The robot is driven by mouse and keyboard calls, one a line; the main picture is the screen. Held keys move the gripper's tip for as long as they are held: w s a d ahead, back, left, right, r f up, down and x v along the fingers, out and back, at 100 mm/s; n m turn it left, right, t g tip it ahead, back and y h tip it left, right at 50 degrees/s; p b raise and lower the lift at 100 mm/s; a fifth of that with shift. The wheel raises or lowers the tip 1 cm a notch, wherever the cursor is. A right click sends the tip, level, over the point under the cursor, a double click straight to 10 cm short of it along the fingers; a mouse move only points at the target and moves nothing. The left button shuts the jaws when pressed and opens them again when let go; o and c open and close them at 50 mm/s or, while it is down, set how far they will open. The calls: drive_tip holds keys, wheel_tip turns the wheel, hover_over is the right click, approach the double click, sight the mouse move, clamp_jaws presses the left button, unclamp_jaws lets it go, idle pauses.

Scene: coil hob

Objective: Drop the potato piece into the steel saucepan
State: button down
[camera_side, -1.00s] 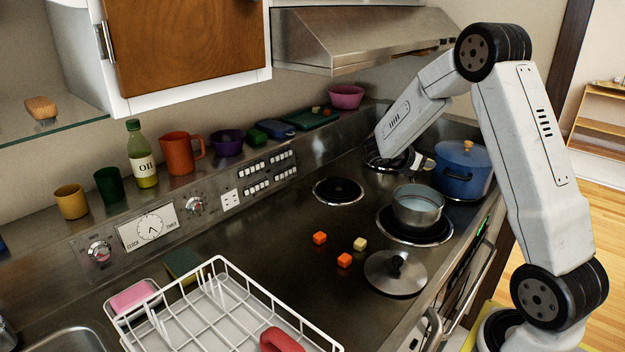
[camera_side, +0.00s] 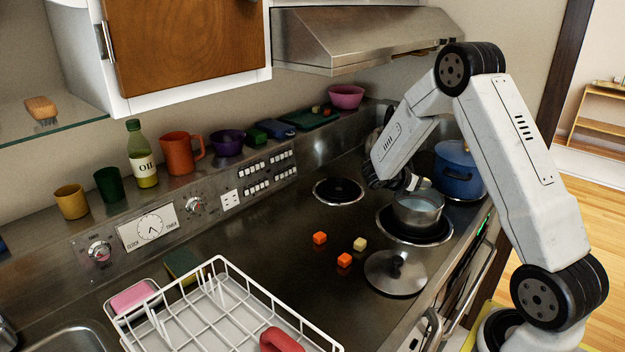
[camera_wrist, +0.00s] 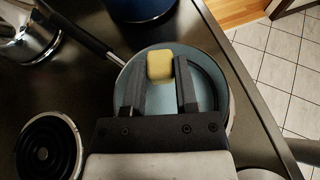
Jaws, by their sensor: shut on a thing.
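My gripper (camera_wrist: 160,84) is shut on a pale yellow potato piece (camera_wrist: 160,65), held between its fingertips. In the wrist view the piece shows against the inside of the steel saucepan (camera_wrist: 206,72), which holds bluish liquid. In the side view my gripper (camera_side: 412,182) is at the back left of the saucepan (camera_side: 418,212), just above its rim. The saucepan stands upright on a coil burner. The fingers and my gripper's body cover part of the pan in the wrist view.
A blue pot (camera_side: 458,172) stands close behind the saucepan. A lid (camera_side: 396,273), two orange cubes (camera_side: 320,238) and another pale yellow cube (camera_side: 360,243) lie in front. An empty coil (camera_side: 338,191) is to the left, and a steel kettle (camera_wrist: 28,35) shows in the wrist view.

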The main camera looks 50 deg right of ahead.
drive_tip(key=shift+f, duration=0.1)
drive_tip(key=shift+c, duration=1.5)
unclamp_jaws()
drive_tip(key=v, duration=0.8)
